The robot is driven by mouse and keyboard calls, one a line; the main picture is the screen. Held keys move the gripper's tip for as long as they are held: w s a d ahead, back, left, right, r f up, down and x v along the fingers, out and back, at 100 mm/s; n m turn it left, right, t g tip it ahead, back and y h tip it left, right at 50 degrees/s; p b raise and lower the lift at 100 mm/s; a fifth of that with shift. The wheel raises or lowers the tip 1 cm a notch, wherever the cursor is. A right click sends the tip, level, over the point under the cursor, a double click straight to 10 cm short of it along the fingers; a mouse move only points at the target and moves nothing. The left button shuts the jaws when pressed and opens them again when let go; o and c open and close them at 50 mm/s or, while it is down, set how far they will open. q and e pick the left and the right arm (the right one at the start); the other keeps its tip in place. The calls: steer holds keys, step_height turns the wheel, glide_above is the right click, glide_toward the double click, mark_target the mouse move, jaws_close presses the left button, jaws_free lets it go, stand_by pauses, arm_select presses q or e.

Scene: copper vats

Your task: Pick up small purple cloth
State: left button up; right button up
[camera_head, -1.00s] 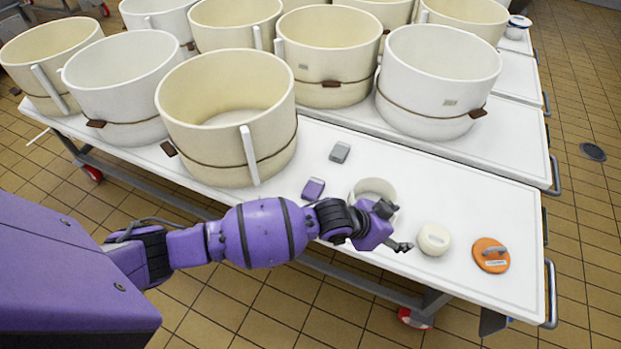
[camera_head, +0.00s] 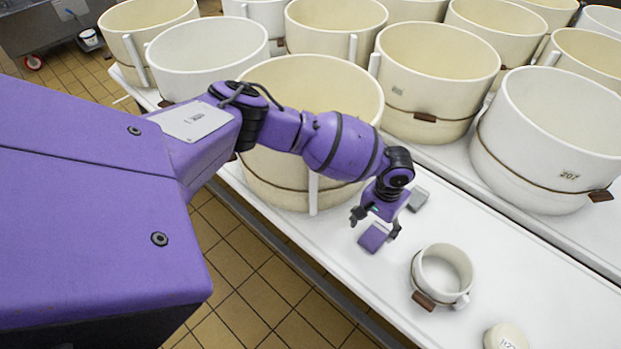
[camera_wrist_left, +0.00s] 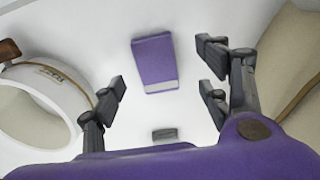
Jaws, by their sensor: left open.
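The small purple cloth (camera_head: 374,238) is a folded block with a pale edge, lying on the white table near its front edge. My left gripper (camera_head: 375,226) is open and empty, above and right beside the cloth in the head view. In the left wrist view the cloth (camera_wrist_left: 154,62) lies ahead between the lines of the open fingers (camera_wrist_left: 160,92), apart from them. Whether the fingertips touch the table cannot be told. My right gripper is not in view.
A grey block (camera_head: 418,199) lies just behind the gripper. A small cream pot (camera_head: 444,272) with a brown tag stands to the right, with a round cream lid (camera_head: 505,337) nearer. A large cream vat (camera_head: 290,190) stands close behind my left arm. The white table (camera_head: 540,290) is clear farther right.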

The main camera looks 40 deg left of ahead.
mark_target(375, 235)
arm_select(q)
steer(key=f, duration=0.4)
steer(key=shift+w+d+b, duration=0.25)
steer(key=shift+d+b, duration=0.05)
steer(key=shift+d, duration=0.1)
steer(key=shift+f, duration=0.2)
steer(key=shift+w, duration=0.1)
steer(key=c, duration=1.2)
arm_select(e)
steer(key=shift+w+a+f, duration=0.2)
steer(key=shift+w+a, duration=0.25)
